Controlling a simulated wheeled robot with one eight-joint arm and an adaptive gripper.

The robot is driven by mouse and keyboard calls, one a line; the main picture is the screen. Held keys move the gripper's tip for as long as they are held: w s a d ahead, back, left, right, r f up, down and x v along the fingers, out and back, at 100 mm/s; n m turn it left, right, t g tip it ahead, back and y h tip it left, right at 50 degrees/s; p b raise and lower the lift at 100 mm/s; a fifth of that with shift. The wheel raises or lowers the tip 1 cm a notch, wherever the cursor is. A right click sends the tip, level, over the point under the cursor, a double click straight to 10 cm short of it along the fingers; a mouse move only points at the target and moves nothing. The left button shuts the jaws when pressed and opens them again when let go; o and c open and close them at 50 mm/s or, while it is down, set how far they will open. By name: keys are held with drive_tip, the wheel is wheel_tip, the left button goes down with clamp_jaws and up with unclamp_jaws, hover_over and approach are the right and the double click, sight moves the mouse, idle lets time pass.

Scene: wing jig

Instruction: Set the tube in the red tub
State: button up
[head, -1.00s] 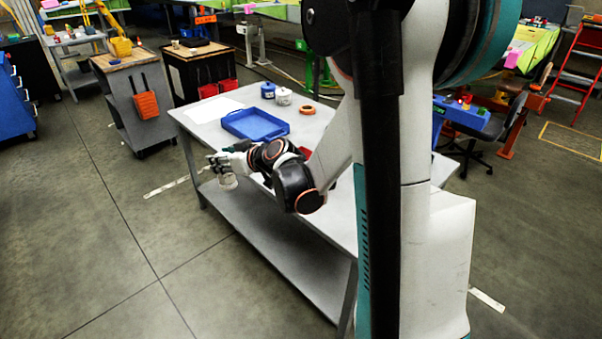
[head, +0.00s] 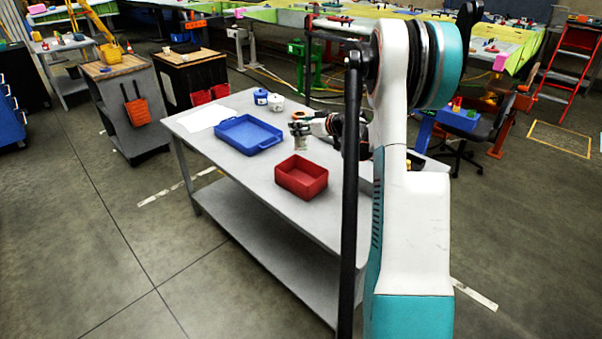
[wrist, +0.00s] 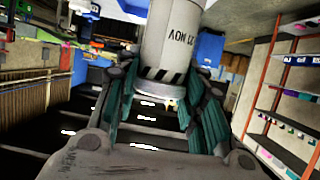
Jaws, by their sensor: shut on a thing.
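The red tub (head: 301,182) is an open rectangular box on the grey table, and it looks empty. My gripper (head: 300,129) is above the table just behind the tub in the head view. It is shut on the tube (head: 301,144), a pale cylinder that hangs below the fingers, apart from the tub. In the wrist view the tube (wrist: 172,45) is light grey with dark lettering and a black-and-white striped band, between the two green-padded fingers (wrist: 165,92). The tub is not recognisable in the wrist view.
A blue tray (head: 247,137) lies left of the tub on the grey table (head: 235,172). A blue canister (head: 261,97) and a white canister (head: 277,103) stand behind it. A white sheet (head: 203,116) lies at the far left corner. The table's front-left surface is clear.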

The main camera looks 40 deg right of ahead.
wheel_tip(320, 180, down, 16)
drive_tip(key=b, duration=0.5)
drive_tip(key=shift+f, duration=0.2)
drive_tip(key=shift+f, duration=0.1)
drive_tip(key=shift+f, duration=0.1)
drive_tip(key=o, duration=1.1)
drive_tip(key=shift+r, duration=0.2)
drive_tip(key=p+v, duration=0.3)
drive_tip(key=v, duration=0.9)
drive_tip(key=shift+a, duration=0.1)
drive_tip(key=shift+r, duration=0.1)
